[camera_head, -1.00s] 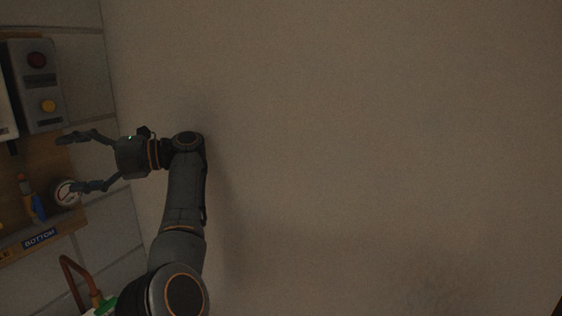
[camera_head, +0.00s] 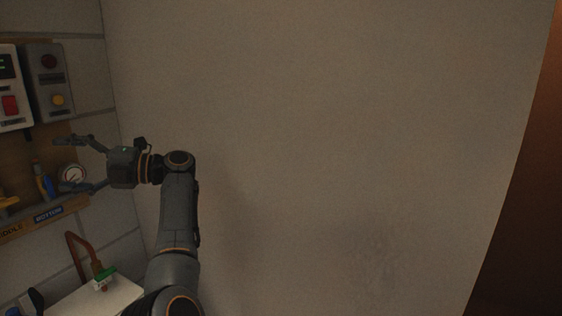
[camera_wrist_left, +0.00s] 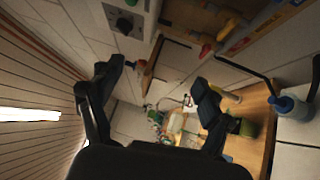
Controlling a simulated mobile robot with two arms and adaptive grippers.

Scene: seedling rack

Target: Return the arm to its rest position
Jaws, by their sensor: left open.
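My left gripper (camera_head: 76,164) is open and empty in the head view, its two dark fingers pointing left toward the wall with the boxes and shelf. My arm rises from the bottom of the view and bends left at the wrist. In the left wrist view, the gripper (camera_wrist_left: 155,100) also shows open, with its fingers spread and nothing between them close by. My right gripper is in neither view.
A grey box (camera_head: 47,82) with red and yellow buttons hangs at left. The plain wall (camera_head: 340,130) right of the arm is clear.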

